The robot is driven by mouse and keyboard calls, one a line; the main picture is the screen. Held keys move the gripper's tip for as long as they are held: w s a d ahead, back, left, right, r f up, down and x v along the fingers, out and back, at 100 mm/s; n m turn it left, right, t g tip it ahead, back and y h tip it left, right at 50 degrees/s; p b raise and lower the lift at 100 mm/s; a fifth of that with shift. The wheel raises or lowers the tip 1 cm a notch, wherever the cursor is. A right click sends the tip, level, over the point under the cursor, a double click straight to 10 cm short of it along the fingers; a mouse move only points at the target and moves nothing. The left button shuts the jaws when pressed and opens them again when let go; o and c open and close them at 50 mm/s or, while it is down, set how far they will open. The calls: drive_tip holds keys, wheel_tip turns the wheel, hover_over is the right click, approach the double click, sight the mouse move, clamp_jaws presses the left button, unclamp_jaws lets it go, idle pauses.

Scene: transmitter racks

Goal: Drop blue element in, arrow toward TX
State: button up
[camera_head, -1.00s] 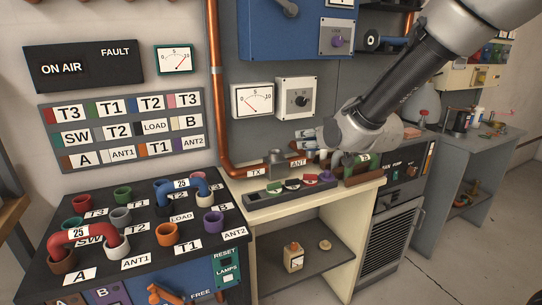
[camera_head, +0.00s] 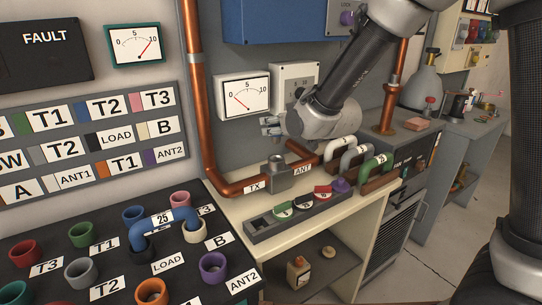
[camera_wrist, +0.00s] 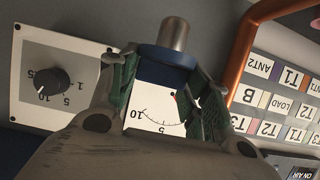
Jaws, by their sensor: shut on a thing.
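My gripper (camera_wrist: 165,85) is shut on the blue element (camera_wrist: 168,57), a blue body with a bare metal cylinder sticking out between the fingers in the wrist view. In the head view my gripper (camera_head: 271,126) points left in front of the wall meters, above and behind the line section; the element cannot be made out there. Its arrow is not visible. The grey line section (camera_head: 279,174) has a round socket on top and sits in the copper pipe between the TX label (camera_head: 254,187) and the ANT label (camera_head: 302,170).
An element tray (camera_head: 250,233) in front of the line holds green, black, red and purple elements; its left slot looks empty. White, grey and green U-links stand to the right. A copper pipe (camera_head: 195,90) rises at left. A patch panel with a blue link (camera_head: 163,224) is in front.

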wheel_tip(320, 180, down, 8)
idle(0.4)
drive_tip(key=shift+f, duration=0.15)
drive_tip(key=o, duration=1.1)
drive_tip(key=shift+r, duration=0.2)
